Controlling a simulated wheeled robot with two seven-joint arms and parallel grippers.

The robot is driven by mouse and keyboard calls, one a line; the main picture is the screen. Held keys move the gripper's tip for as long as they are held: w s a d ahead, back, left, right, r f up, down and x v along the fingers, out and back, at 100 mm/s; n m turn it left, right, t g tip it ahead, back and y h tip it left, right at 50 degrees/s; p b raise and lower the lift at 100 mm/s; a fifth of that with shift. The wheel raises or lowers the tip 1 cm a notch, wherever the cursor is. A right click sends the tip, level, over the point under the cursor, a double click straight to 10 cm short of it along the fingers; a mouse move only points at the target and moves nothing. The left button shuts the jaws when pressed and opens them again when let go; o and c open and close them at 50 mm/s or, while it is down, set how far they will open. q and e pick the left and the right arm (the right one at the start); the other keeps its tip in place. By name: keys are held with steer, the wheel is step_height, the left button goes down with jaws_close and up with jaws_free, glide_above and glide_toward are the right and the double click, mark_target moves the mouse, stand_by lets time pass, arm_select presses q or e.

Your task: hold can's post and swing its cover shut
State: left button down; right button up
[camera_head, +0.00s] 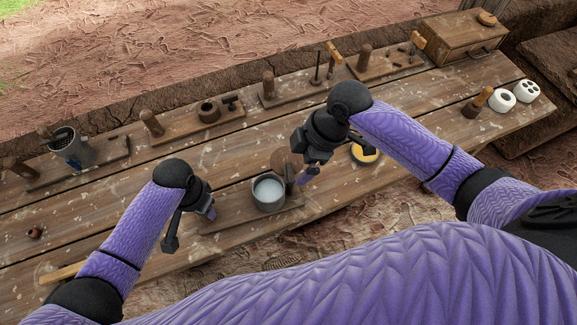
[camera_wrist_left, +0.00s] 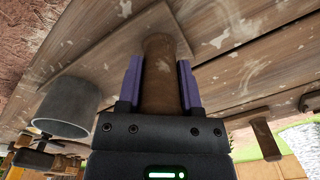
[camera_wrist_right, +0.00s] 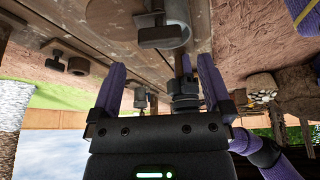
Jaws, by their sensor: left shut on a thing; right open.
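The grey can (camera_head: 268,193) stands open on a wooden board at the table's near edge, pale inside. Its cover (camera_head: 283,161) looks like a brownish disc raised at the can's far right side, partly hidden by my right gripper (camera_head: 304,174). That gripper is open beside the cover; in the right wrist view, a dark bar handle (camera_wrist_right: 165,37) shows ahead of its spread fingers (camera_wrist_right: 160,85), with nothing between them. My left gripper (camera_head: 211,212) is shut on the brown wooden post (camera_wrist_left: 158,75) at the board's left end. The can also shows in the left wrist view (camera_wrist_left: 68,105).
Boards with posts and small fittings line the far side of the table, including one with a grey cup (camera_head: 73,148). A wooden box (camera_head: 455,42) stands far right. A yellow-and-black round thing (camera_head: 365,154) lies right of my right gripper. White pieces (camera_head: 501,100) sit at right.

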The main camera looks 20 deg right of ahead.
mark_target(291, 171)
steer(key=x, duration=0.4)
steer(key=shift+f, duration=0.25)
jaws_close()
